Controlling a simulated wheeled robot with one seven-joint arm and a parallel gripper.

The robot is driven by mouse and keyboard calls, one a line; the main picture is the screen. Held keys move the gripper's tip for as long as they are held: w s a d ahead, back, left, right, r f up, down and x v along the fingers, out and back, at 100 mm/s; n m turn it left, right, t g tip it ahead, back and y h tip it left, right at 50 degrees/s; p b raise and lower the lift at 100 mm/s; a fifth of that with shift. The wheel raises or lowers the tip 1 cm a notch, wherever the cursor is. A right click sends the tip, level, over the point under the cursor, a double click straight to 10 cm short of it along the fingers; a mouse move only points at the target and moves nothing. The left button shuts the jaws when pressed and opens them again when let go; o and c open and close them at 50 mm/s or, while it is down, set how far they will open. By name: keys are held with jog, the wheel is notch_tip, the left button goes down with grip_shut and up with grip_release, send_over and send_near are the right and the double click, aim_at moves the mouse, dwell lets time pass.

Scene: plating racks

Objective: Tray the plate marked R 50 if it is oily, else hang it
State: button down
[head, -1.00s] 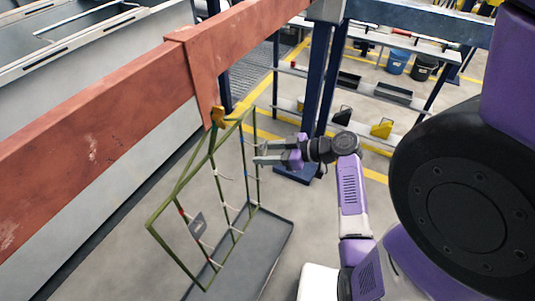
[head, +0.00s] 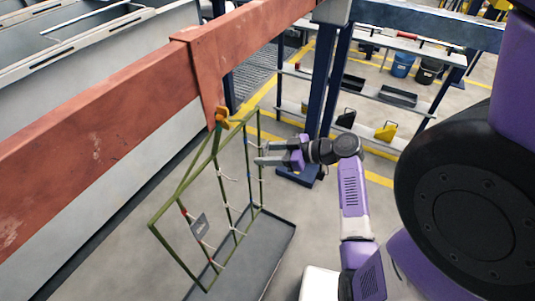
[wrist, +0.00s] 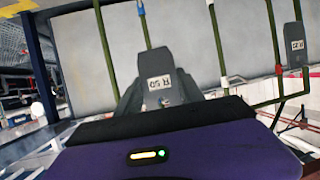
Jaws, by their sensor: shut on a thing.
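The dark grey plate marked R 50 (wrist: 155,62) is in the middle of the wrist view, its white label upside down. A small coloured patch shows just below the label; I cannot tell whether it is oil. My gripper (wrist: 158,95) is shut on this plate. In the head view my gripper (head: 268,154) is at the right side of the green rack (head: 183,258), and the held plate is hard to make out there. A second grey plate (head: 199,225) hangs low on the rack; a labelled plate (wrist: 294,45) also shows at the right of the wrist view.
A dark grey tray (head: 272,250) lies on the floor under the rack. The rack hangs by an orange hook (head: 221,117) from a red beam (head: 110,100). A blue post (head: 318,95) and shelves (head: 395,118) stand behind my gripper. Pale tanks (head: 75,40) line the left.

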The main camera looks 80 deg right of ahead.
jog(key=shift+w+d, duration=0.15)
jog(key=shift+w, duration=0.5)
jog(key=shift+w+d+f+b, duration=0.1)
jog(key=shift+w+f+b, duration=0.25)
jog(key=shift+w+b, duration=0.25)
dwell(0.3)
jog(key=shift+w+f+b, duration=0.15)
jog(key=shift+f+b, duration=0.15)
jog(key=shift+b, duration=0.05)
dwell(0.6)
jog(key=c, duration=0.6)
grip_release()
jog(key=shift+c, duration=0.2)
jog(key=shift+d+v, duration=0.15)
jog(key=shift+v, duration=1.8)
jog(key=shift+d+v, duration=0.1)
jog(key=shift+v, duration=1.9)
jog(key=shift+a, duration=0.15)
